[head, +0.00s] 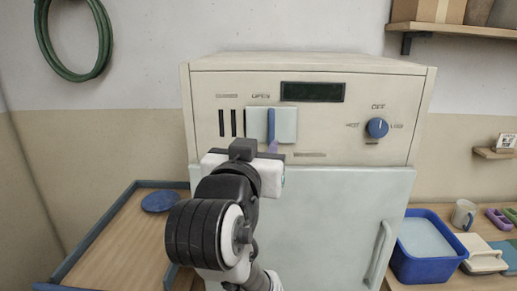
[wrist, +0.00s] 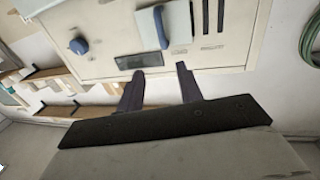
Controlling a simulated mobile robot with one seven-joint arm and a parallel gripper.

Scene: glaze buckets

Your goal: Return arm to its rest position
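My gripper (head: 272,148) is in front of the upper panel of a cream cabinet (head: 200,80), just below a blue slide handle (head: 271,122) on a pale plate (head: 287,122). In the wrist view my gripper (wrist: 159,69) shows two dark fingers spread apart with nothing between them. The blue handle (wrist: 160,27) lies beyond the fingertips there, apart from them in the picture. In the head view my wrist and forearm hide part of the cabinet's front, and the fingers are mostly hidden.
A blue knob (head: 377,128) and a dark display (head: 312,92) are on the panel. Below is a pale door (head: 330,215) with a handle (head: 378,252). A wooden tray table (head: 115,240) with a blue disc (head: 160,201) stands left. A blue tub (head: 427,262) and a mug (head: 463,214) stand right.

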